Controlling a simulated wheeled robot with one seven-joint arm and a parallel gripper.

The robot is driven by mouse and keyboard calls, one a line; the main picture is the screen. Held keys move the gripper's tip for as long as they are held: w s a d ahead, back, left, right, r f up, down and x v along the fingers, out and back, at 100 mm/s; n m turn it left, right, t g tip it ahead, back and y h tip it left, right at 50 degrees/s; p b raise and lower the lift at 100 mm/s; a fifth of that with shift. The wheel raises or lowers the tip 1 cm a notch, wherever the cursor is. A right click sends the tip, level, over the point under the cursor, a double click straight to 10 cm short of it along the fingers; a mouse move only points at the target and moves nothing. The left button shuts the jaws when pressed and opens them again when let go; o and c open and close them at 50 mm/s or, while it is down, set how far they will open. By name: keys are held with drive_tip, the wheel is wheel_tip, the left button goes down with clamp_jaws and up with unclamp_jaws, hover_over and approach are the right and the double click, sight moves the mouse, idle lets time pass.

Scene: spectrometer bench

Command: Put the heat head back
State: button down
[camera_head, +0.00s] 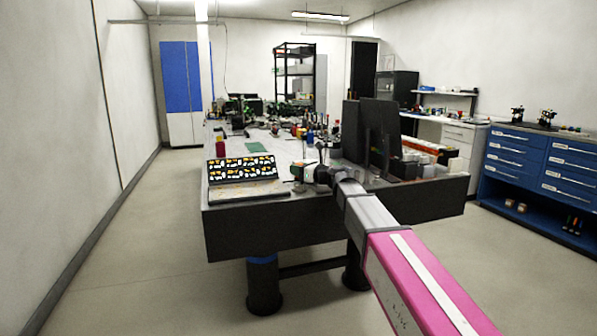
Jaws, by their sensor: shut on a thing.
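My arm reaches from the lower right to the near edge of the optical table (290,236). My gripper (310,173) is small and dark at the arm's far end, low over the tabletop beside the laptop. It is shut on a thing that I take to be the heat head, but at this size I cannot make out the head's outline. A small green and white patch shows at the gripper. I cannot tell whether the held thing touches the table. The place where the head belongs is not clear in this view.
Small optics and bottles crowd the table behind. Blue drawer cabinets (540,170) stand at right. The floor at left (130,250) is clear.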

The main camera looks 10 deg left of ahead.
drive_tip(key=shift+f, duration=0.2)
drive_tip(key=shift+f, duration=0.15)
drive_tip(key=c, duration=0.7)
unclamp_jaws()
drive_tip(key=shift+c, duration=0.2)
drive_tip(key=shift+s+d, duration=0.15)
drive_tip(key=shift+d, duration=0.05)
drive_tip(key=v, duration=1.1)
drive_tip(key=shift+d, duration=0.25)
